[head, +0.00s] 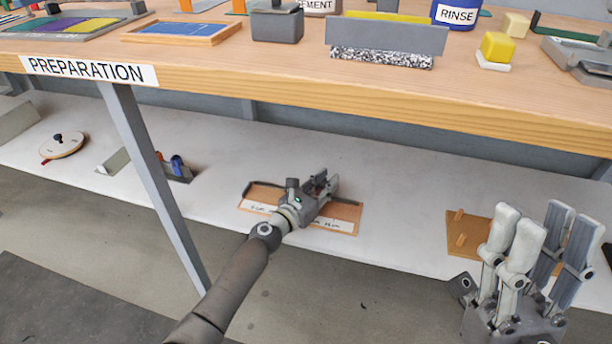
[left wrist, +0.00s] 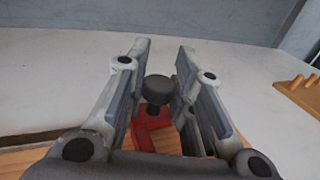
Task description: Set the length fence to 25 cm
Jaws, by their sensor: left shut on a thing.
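The length fence's wooden board (head: 345,210) lies on the white lower shelf, with white label strips in cm along its front edge. My left gripper (head: 325,186) is over the board and hides much of it and its labels. In the left wrist view, a dark round knob (left wrist: 158,90) sits between my left fingers (left wrist: 157,84), which are shut on it. A red fence piece (left wrist: 152,135) shows below the knob, on the wood. Which mark the fence stands at is hidden. My right gripper (head: 540,218) is open and empty at the lower right, away from the board.
The bench top (head: 280,75) overhangs the shelf (head: 400,180). A slanted table leg (head: 155,170) stands left of my left arm. A wooden peg board (head: 470,232) lies on the shelf at right. A round lidded thing (head: 62,146) lies far left.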

